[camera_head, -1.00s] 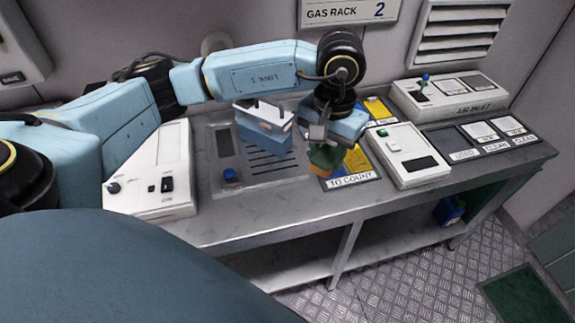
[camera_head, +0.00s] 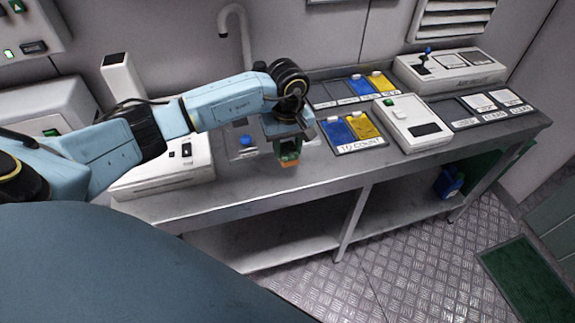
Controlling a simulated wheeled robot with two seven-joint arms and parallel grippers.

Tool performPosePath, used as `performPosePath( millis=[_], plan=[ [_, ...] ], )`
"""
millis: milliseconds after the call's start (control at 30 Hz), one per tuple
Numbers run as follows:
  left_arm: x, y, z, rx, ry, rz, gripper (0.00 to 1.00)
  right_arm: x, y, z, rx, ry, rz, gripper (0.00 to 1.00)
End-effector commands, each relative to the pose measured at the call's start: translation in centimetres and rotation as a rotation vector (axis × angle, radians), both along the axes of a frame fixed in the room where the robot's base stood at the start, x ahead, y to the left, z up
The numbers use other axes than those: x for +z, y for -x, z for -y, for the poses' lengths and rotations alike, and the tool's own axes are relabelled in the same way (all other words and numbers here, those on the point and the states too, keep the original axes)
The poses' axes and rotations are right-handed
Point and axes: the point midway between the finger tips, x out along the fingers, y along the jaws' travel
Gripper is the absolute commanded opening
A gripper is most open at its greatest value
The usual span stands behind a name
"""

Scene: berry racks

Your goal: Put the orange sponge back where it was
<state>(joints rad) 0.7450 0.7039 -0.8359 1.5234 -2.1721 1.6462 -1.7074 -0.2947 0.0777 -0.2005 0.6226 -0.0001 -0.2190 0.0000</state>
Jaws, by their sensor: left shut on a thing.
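My left gripper (camera_head: 288,146) is shut on the orange sponge (camera_head: 289,162), which shows as a small orange block with green above it, below the fingers. The gripper points down over the front part of the grey bench (camera_head: 240,188). The sponge seems to be a little above the bench top, near the front edge; the exact gap is hard to tell. Most of the sponge is hidden by the fingers. My right gripper is not in view.
Right of the gripper lies the TO COUNT tray (camera_head: 378,148) with blue and yellow packets. A white device (camera_head: 412,124) stands beside it. A white control box (camera_head: 165,165) stands to the left.

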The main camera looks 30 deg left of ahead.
Motion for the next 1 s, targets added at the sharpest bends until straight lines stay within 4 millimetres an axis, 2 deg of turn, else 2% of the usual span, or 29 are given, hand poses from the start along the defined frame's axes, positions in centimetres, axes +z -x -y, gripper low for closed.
performPosePath(
  millis=[33, 267, 500, 867, 900, 1000],
  plan=[
    [-0.9, 0.1, 0.0, 0.001, 0.002, -0.003, 0.2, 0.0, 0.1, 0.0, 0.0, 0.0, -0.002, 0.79],
    [-2.8, 0.0, 0.1, -0.002, 0.001, 0.0, 0.2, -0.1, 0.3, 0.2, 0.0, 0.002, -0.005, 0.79],
    [-5.9, 0.0, 0.1, -0.002, 0.002, -0.001, 0.2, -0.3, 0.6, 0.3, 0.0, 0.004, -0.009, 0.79],
    [-6.3, 0.0, 0.0, -0.004, 0.0, 0.001, 0.2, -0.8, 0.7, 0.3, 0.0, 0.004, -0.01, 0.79],
    [-6.3, 0.0, 0.0, -0.004, 0.0, 0.001, 0.39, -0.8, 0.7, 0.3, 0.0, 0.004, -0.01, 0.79],
    [-6.2, 0.0, 0.0, -0.004, 0.0, 0.001, 0.52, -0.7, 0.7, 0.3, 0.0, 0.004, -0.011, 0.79]
  ],
)
